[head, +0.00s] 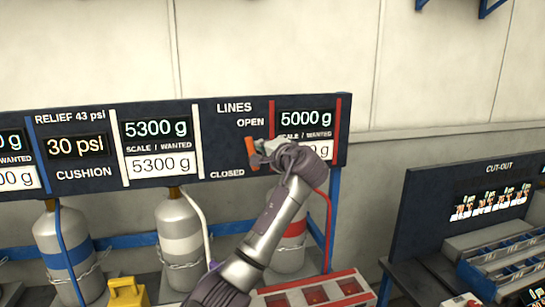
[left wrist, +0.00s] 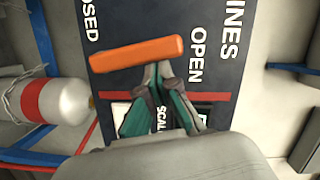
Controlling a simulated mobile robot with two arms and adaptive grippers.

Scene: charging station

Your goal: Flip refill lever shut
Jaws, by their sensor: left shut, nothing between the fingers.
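The orange refill lever (head: 250,154) is on the dark panel under LINES, between the labels OPEN above and CLOSED below. It stands nearly upright in the head view, its top leaning slightly left. In the left wrist view the lever (left wrist: 132,53) lies across the picture, its right end near OPEN. My left gripper (head: 261,147) is shut and empty, just right of the lever's upper part. In the left wrist view its fingertips (left wrist: 158,70) are at the lever's edge, nearer the OPEN end; I cannot tell whether they touch. My right gripper is not in view.
Behind my arm stands a grey cylinder with a red band (head: 294,228). A white-banded cylinder (head: 180,240) stands left of it. A red hose (head: 327,215) runs down at the right. A red tray (head: 315,290) and yellow object (head: 127,291) sit below. The CUT-OUT bench is right.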

